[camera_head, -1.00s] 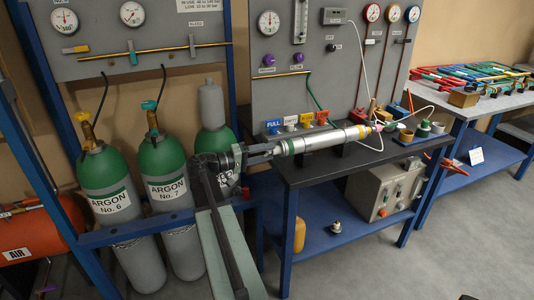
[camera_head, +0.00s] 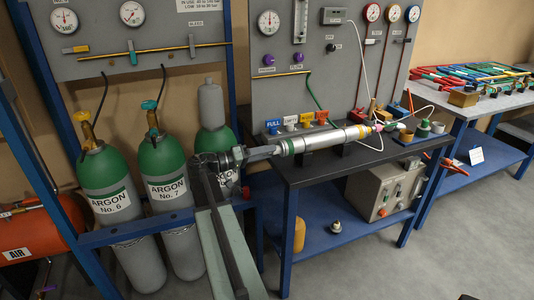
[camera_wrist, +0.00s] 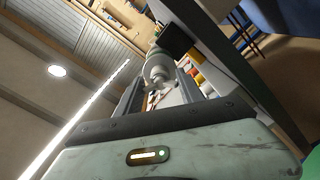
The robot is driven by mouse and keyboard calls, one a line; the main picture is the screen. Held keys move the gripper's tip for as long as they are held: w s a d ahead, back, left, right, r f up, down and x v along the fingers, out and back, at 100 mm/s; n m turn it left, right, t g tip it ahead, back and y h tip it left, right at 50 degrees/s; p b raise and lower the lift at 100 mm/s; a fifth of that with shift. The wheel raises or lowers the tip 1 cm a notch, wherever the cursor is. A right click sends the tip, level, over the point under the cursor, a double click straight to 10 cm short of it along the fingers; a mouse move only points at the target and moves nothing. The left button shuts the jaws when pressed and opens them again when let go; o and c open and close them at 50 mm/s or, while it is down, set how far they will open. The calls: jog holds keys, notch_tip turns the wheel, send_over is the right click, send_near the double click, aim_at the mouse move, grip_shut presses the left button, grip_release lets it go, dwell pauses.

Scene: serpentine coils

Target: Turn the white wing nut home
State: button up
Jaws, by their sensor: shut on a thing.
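The silver tube (camera_head: 325,140) lies level across black supports on the dark bench, its near left end toward my gripper. My gripper (camera_head: 273,151) reaches that end from the left, in line with the tube. In the wrist view my gripper (camera_wrist: 160,82) has one finger on each side of the pale end piece, the white wing nut (camera_wrist: 157,75), and is shut on it. The wing nut's wings are small and partly hidden between the fingers, so its exact angle and how far it is on cannot be told. In the head view the fingers hide it.
Green argon cylinders (camera_head: 165,175) stand left of my arm. A gauge panel (camera_head: 330,60) rises behind the dark bench (camera_head: 300,176). Coloured tags (camera_head: 305,118) stand behind the tube, and small fittings (camera_head: 422,130) sit at its far end. A grey box (camera_head: 385,190) is on the lower shelf.

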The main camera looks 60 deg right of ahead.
jog(key=shift+a, duration=0.1)
jog(key=o, duration=1.4)
jog(key=shift+c, duration=0.2)
jog(key=shift+w, duration=0.1)
jog(key=v, duration=0.7)
jog(key=shift+w+a, duration=0.2)
jog(key=shift+a, duration=0.1)
